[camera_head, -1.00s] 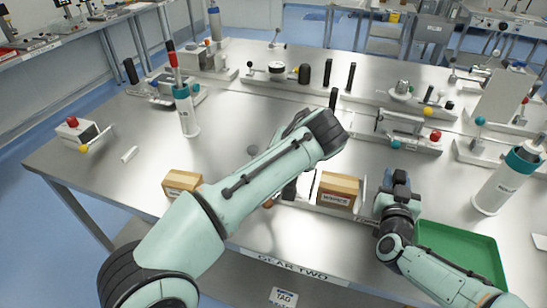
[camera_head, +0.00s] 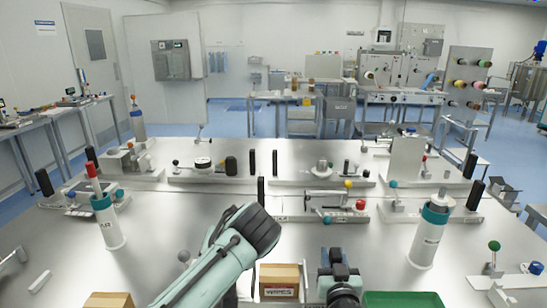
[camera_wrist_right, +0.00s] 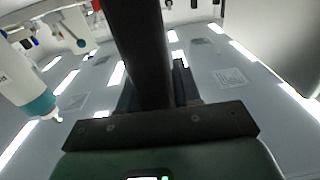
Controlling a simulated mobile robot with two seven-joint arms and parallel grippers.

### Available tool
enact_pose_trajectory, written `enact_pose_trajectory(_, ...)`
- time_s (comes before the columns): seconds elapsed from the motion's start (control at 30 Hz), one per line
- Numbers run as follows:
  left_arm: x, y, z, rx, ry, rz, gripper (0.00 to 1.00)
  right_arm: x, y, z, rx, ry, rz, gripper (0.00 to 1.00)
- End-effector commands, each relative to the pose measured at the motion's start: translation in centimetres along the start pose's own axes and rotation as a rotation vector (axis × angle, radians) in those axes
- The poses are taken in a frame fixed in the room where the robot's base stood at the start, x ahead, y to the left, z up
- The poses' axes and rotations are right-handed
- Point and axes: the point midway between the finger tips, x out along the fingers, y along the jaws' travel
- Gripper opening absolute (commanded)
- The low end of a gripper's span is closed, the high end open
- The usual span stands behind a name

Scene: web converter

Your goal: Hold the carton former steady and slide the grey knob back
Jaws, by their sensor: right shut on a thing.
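The carton former's brown carton (camera_head: 279,279) is at the bottom centre in the head view; the rest of the former is largely out of frame or hidden. My right gripper (camera_head: 338,262) points down just right of the carton. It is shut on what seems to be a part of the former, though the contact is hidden. The right wrist view shows a dark bar running up from the gripper body. A grey knob (camera_head: 184,257) shows left of my left forearm. My left wrist is left of the carton, and its fingers are hidden below the arm.
A green tray (camera_head: 403,299) lies right of my right gripper. White bottles with teal tops stand at left (camera_head: 108,222) and right (camera_head: 430,232). A lever fixture (camera_head: 325,205) and several others line the back. The table's left middle is fairly clear.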

Motion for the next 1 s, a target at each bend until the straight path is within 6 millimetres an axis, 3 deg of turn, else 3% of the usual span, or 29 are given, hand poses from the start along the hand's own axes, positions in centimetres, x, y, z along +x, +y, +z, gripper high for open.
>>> enact_pose_trajectory(0.03,0.0,0.0,0.0,0.0,0.0,0.0,0.0,-0.1,0.2,1.1,-0.001,-0.028,0.001,0.0)
enact_pose_trajectory(0.37,0.0,0.0,0.0,0.0,0.0,0.0,0.0,-0.1,0.1,0.8,-0.002,-0.026,0.0,0.0)
enact_pose_trajectory(0.4,0.0,0.0,0.0,0.0,0.0,0.0,0.0,-0.1,0.1,0.7,-0.002,-0.025,0.0,0.35)
enact_pose_trajectory(0.5,0.0,0.0,0.0,0.0,0.0,0.0,0.0,-0.1,0.1,0.6,-0.002,-0.022,-0.001,0.62)
enact_pose_trajectory(0.83,0.0,0.0,0.0,0.0,0.0,0.0,0.0,-0.3,-0.1,0.0,-0.001,-0.01,-0.003,0.62)
enact_pose_trajectory(1.0,0.0,0.0,0.0,0.0,0.0,0.0,0.0,-2.3,0.0,-0.1,-0.002,-0.009,-0.003,0.62)
